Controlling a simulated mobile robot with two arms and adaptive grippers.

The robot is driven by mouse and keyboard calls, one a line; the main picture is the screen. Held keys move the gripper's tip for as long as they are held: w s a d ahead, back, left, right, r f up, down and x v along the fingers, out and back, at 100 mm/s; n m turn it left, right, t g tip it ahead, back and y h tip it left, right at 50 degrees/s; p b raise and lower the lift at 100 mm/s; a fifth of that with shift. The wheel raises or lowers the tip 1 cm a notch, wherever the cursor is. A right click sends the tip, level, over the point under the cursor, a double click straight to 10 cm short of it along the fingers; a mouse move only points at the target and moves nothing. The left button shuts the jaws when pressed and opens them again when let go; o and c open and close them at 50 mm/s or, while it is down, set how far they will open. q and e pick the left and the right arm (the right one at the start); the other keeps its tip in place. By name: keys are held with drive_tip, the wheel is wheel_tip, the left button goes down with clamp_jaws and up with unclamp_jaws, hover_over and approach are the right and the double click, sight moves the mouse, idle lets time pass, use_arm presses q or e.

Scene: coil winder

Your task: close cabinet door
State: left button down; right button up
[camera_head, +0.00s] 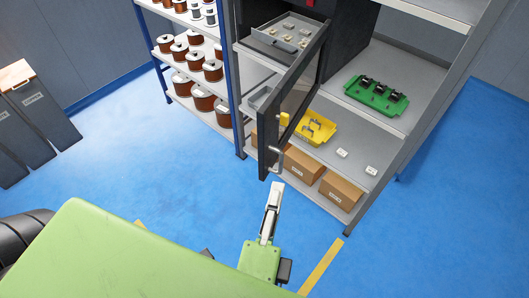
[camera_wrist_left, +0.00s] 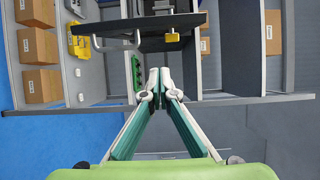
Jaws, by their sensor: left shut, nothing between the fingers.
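The cabinet door (camera_head: 297,92) is a dark-framed panel with a see-through pane. It stands open, swung out from the dark cabinet (camera_head: 348,38) on the shelf rack. A pale bar handle (camera_head: 277,160) is at the door's near lower end. In the left wrist view the door (camera_wrist_left: 165,28) is a dark bar across the top, with its handle (camera_wrist_left: 118,42) at left. My left gripper (camera_head: 275,187) is shut and empty, just below the handle in the head view. Its fingertips (camera_wrist_left: 159,74) appear apart from the door in the left wrist view. My right gripper is not in view.
The rack holds a grey tray (camera_head: 288,34), a green tray (camera_head: 376,97), a yellow bin (camera_head: 315,128) and cardboard boxes (camera_head: 341,190). Wire spools (camera_head: 203,98) fill the left rack. Dark bins (camera_head: 40,120) stand far left. The blue floor (camera_head: 140,150) between is clear.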

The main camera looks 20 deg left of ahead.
sight(267, 154)
use_arm(q)
drive_tip(key=w+a+p, duration=0.1)
drive_tip(key=w+p, duration=0.1)
drive_tip(key=w, duration=0.1)
drive_tip(key=w+a+p, duration=0.2)
drive_tip(key=w, duration=0.1)
drive_tip(key=w+a+p, duration=0.2)
drive_tip(key=shift+w+a, duration=0.1)
drive_tip(key=shift+w, duration=0.3)
drive_tip(key=shift+a, duration=0.1)
